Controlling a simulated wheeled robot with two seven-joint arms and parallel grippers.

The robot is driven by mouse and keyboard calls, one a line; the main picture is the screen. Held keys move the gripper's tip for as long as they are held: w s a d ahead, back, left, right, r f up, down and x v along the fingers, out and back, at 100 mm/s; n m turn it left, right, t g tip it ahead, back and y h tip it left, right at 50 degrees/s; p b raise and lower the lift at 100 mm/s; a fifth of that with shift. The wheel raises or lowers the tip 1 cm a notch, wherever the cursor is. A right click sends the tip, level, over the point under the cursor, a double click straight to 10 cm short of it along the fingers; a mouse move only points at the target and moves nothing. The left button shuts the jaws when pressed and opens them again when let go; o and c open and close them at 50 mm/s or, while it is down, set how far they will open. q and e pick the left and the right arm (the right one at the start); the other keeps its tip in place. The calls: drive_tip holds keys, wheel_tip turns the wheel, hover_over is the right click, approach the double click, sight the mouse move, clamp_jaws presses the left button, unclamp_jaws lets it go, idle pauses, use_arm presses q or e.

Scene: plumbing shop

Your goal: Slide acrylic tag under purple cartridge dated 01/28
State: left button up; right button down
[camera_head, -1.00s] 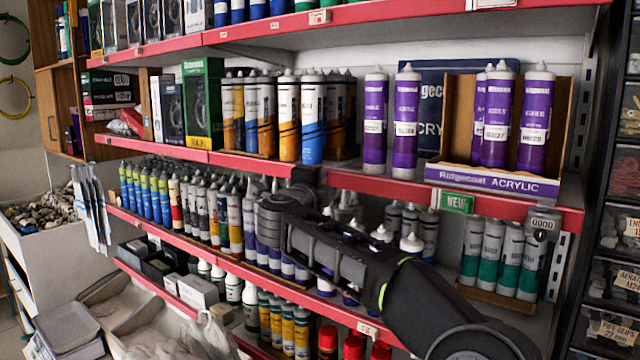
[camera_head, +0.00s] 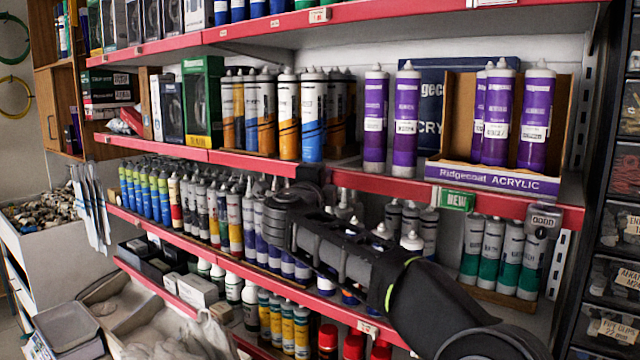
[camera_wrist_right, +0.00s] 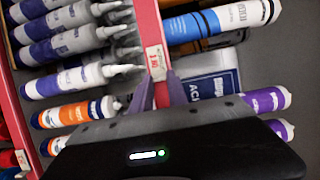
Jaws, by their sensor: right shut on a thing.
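Two purple cartridges stand loose on the middle shelf, the left one (camera_head: 375,95) and the right one (camera_head: 407,95). More purple cartridges (camera_head: 535,100) stand in an open box marked Ridgecoat ACRYLIC (camera_head: 490,180). Their date labels are too small to read surely. My right gripper (camera_head: 310,176) is at the red shelf edge, left of the loose purple cartridges, below the blue and orange ones. In the wrist view, its fingers (camera_wrist_right: 160,92) are shut at a white price tag (camera_wrist_right: 157,62) on the red rail (camera_wrist_right: 148,25). My left gripper is not in view.
Orange and blue cartridges (camera_head: 287,110) stand above and left of my gripper. A green NEW tag (camera_head: 453,200) and a grey hanging tag (camera_head: 543,220) sit on the rail further right. The rail between my gripper and the NEW tag looks clear.

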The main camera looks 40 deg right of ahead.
drive_tip(key=s, duration=0.2)
drive_tip(key=s+d+b, duration=0.1)
drive_tip(key=s, duration=0.1)
drive_tip(key=s+d+b, duration=0.1)
drive_tip(key=s, duration=0.2)
drive_tip(key=shift+s+f, duration=0.1)
drive_tip(key=s+d, duration=0.1)
drive_tip(key=s, duration=0.2)
drive_tip(key=s+d, duration=0.1)
drive_tip(key=s, duration=0.3)
drive_tip(key=s+d, duration=0.1)
drive_tip(key=s, duration=0.2)
drive_tip(key=shift+s+d+b, duration=0.15)
drive_tip(key=shift+s+b, duration=0.1)
drive_tip(key=shift+b, duration=0.1)
drive_tip(key=c, duration=1.3)
unclamp_jaws()
drive_tip(key=b, duration=0.1)
approach(405, 191)
drive_tip(key=shift+v, duration=0.95)
